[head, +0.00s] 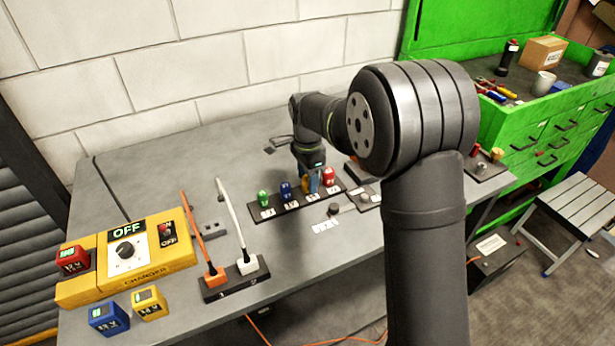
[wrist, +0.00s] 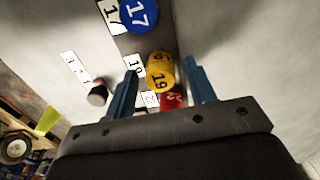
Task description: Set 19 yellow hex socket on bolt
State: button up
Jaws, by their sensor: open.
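The yellow socket marked 19 (wrist: 160,76) stands in a row on a dark rail (wrist: 133,43), between the blue socket marked 17 (wrist: 138,14) and a red socket (wrist: 172,101). My gripper (wrist: 165,85) is open, with one blue finger on each side of the yellow socket; I cannot tell whether they touch it. In the head view my gripper (head: 316,180) is over the rail (head: 295,205) and mostly covers the yellow socket (head: 306,182). The green (head: 263,198), blue (head: 286,190) and red (head: 329,176) sockets show there. I cannot make out which fixture holds the bolt.
Bare tabletop lies behind the rail.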

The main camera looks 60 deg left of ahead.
jog(key=c, duration=0.9)
jog(key=shift+r, duration=0.85)
jog(key=shift+r, duration=1.85)
jog(key=w+d+r+m, duration=0.3)
jog(key=w+d+m, duration=0.5)
jog(key=w+d, duration=0.25)
jog(key=shift+w+a+f, duration=0.1)
jog(key=shift+w+f, duration=0.1)
jog(key=shift+f, duration=0.75)
jog(key=shift+w+a+f, duration=0.1)
jog(key=shift+w+f, duration=0.1)
jog(key=shift+f, duration=0.7)
jog(key=shift+w+f, duration=0.2)
jog(key=shift+f, duration=0.75)
